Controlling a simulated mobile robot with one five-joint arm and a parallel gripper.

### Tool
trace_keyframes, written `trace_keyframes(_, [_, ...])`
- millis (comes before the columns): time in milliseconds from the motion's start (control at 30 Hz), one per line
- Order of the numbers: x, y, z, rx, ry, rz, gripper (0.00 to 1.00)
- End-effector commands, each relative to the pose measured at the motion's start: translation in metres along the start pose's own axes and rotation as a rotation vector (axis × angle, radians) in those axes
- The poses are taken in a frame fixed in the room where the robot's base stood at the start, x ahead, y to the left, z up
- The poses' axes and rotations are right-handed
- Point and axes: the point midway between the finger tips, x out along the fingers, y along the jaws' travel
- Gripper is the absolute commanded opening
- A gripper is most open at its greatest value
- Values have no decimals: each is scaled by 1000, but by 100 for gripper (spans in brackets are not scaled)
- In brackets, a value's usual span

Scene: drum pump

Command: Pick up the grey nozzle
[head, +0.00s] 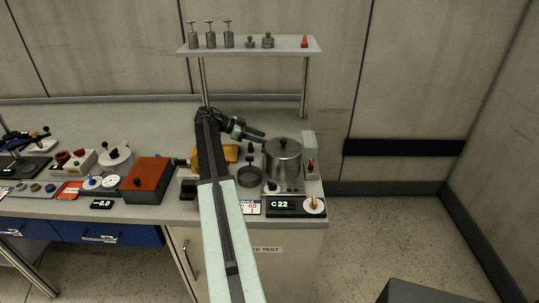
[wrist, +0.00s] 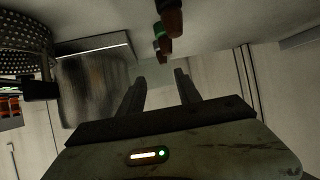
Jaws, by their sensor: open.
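I cannot tell for certain which thing is the grey nozzle. Two small dark grey pieces, one at the left (head: 250,43) and one at the right (head: 268,41), stand on the raised shelf and are too small to identify. My gripper (head: 262,137) is above the bench, just left of the steel pot, with its fingers pointing right. In the wrist view my gripper (wrist: 160,78) has its two fingers apart and nothing between them. Small brown and green pieces (wrist: 164,35) show beyond the fingertips.
The lidded steel pot (head: 284,160) stands at the bench's right end. The shelf (head: 285,45) also carries several taller grey pieces (head: 211,37) and a red cone (head: 304,42). An orange-red box (head: 147,180) stands left of my arm.

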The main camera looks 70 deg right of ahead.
Motion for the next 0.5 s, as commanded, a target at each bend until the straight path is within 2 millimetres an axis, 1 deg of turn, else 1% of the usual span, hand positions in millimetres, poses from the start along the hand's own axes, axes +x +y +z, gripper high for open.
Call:
trace_keyframes(67, [1,0,2,-3,-1,-4,40])
trace_keyframes(200, [14,-1,6,-6,-2,-9,40])
trace_keyframes(367, [16,-3,7,-10,-2,-15,40])
trace_keyframes(467, [26,-6,10,-11,-3,-17,40])
trace_keyframes(500, [32,-7,11,-12,-3,-17,40])
